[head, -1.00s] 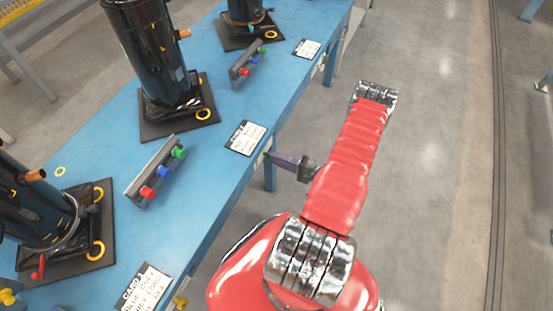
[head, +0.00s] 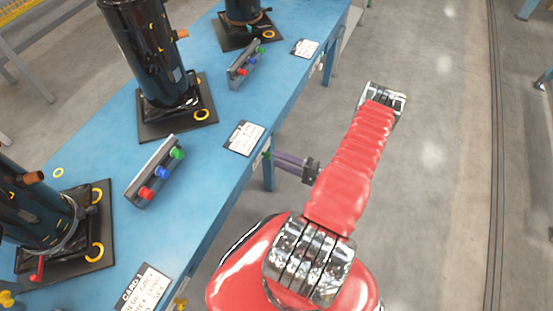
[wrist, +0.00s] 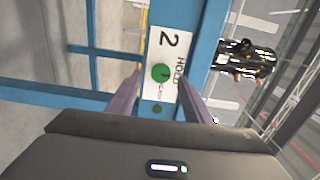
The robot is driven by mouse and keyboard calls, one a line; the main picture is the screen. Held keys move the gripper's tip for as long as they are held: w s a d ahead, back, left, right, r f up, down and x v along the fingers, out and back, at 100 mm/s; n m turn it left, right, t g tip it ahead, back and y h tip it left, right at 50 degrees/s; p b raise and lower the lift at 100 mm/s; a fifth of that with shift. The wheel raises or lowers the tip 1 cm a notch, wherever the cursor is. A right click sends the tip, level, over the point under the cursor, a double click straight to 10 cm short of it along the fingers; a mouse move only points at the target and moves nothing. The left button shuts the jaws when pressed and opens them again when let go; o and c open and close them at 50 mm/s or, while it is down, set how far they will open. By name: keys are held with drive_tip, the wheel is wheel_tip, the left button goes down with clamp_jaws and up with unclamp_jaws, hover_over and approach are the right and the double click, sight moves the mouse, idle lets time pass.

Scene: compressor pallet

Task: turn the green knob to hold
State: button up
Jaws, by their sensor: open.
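The knob's setting is too small to read. In the wrist view my gripper (wrist: 162,79) is open, with one purple finger on each side of the knob; contact is not visible. In the head view my gripper (head: 274,159) points left at the bench's side edge, where a small green spot (head: 267,154) shows near its fingertips.
The blue bench (head: 205,170) carries black compressors (head: 150,55), button strips (head: 156,172) with red, blue and green buttons, and printed cards (head: 244,138). A smaller green dot (wrist: 156,108) lies below the knob. The floor (head: 440,180) on the right is clear.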

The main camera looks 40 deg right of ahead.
drive_tip(key=v, duration=1.1)
drive_tip(key=shift+s, duration=0.25)
idle(0.3)
